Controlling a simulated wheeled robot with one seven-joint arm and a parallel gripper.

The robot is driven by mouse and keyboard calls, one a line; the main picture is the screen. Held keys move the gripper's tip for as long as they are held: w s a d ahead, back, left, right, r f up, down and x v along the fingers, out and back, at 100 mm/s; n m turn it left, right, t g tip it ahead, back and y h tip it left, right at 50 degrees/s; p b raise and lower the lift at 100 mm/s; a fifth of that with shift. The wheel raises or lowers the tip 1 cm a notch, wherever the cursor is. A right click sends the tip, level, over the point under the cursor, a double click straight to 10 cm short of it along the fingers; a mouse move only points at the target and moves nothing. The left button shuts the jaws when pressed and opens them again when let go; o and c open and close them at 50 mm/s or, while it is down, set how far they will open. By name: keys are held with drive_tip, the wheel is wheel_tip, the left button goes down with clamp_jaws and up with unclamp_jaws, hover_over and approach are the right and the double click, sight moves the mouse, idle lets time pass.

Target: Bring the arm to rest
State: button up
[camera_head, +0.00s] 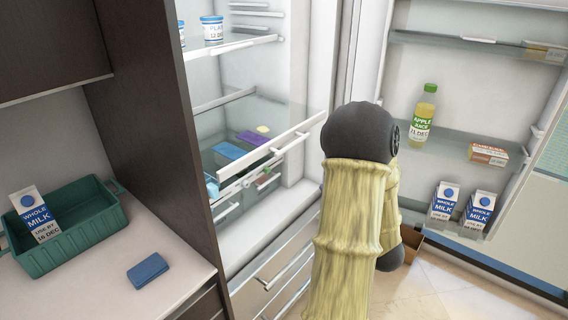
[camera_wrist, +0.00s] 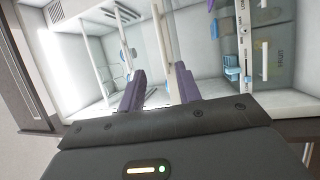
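My arm rises in the front middle of the head view, in front of the open fridge (camera_head: 255,175). My gripper is hidden behind the arm in that view. In the wrist view my gripper (camera_wrist: 158,80) shows two purple fingers set apart with nothing between them. Beyond the fingers are the fridge's pale interior (camera_wrist: 95,45), shelves and a drawer front, seen tilted. I cannot tell how far the fingertips are from them.
A green crate (camera_head: 75,250) holding a milk carton (camera_head: 35,213) stands on the left counter, with a blue packet (camera_head: 147,270) beside it. The open fridge door (camera_head: 440,80) at right carries an apple juice bottle (camera_head: 424,115), a small box (camera_head: 488,154) and two milk cartons (camera_head: 444,200).

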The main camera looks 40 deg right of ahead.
drive_tip(key=w+a+f+m+g+p, duration=0.1)
drive_tip(key=w+a+f+m+g, duration=0.25)
drive_tip(key=a+m, duration=0.2)
drive_tip(key=w+a+f+m+g+p, duration=0.1)
drive_tip(key=w+a+f+m+g, duration=0.1)
drive_tip(key=w+a+m+g, duration=0.4)
drive_tip(key=s+a+f+m+g+y+p, duration=0.1)
drive_tip(key=s+a+m+g, duration=0.1)
drive_tip(key=s+a+g, duration=0.2)
drive_tip(key=s+a+m+g+y+p, duration=0.1)
drive_tip(key=s+a+m+g, duration=0.1)
drive_tip(key=s+a, duration=0.7)
drive_tip(key=a+g, duration=0.1)
drive_tip(key=a, duration=0.5)
drive_tip(key=shift+s+a+f+g+y, duration=0.3)
drive_tip(key=shift+s+f+g+y, duration=0.05)
drive_tip(key=shift+s+y, duration=0.05)
drive_tip(key=shift+w, duration=0.1)
